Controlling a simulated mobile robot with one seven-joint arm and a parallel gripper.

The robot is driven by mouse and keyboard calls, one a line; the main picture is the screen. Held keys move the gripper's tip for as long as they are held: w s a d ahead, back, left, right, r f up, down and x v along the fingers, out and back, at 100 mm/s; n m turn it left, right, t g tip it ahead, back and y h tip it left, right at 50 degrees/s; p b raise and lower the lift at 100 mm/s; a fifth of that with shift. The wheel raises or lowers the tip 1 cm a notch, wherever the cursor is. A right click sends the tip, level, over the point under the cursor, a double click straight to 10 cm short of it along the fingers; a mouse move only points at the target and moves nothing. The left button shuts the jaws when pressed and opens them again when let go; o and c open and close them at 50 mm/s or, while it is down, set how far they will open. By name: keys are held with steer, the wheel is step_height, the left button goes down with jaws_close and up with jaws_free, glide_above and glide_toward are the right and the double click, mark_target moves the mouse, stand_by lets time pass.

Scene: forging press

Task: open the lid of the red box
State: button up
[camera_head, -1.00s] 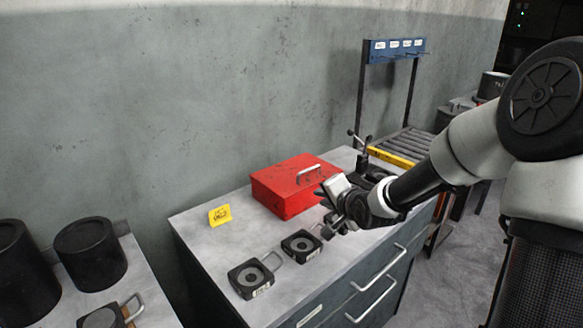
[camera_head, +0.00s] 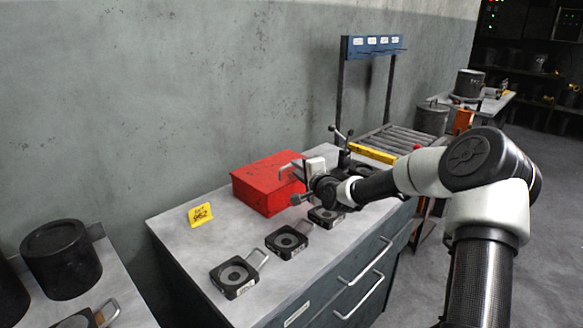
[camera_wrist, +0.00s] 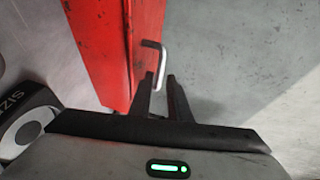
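The red box (camera_head: 262,186) sits on the grey bench top, and its lid (camera_head: 268,168) looks closed. A metal handle on the lid is partly hidden behind my gripper in the head view. My gripper (camera_head: 297,176) is at the box's right side, at about lid height. In the wrist view the red box (camera_wrist: 112,45) fills the upper left, and the bent handle (camera_wrist: 161,64) stands out from it. The two dark fingers of my gripper (camera_wrist: 160,88) are apart. The handle's end lies between or just beyond their tips; contact is not clear.
Several dark square blocks with metal loops, one of them here (camera_head: 288,241), line the bench front. A yellow tag (camera_head: 200,215) stands left of the box. A dark clamp-like stand (camera_head: 342,150) is behind my gripper. The wall is behind the bench.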

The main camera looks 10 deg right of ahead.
steer(key=x, duration=0.5)
steer(key=shift+w+a+f, duration=0.1)
steer(key=shift+w, duration=0.25)
jaws_close()
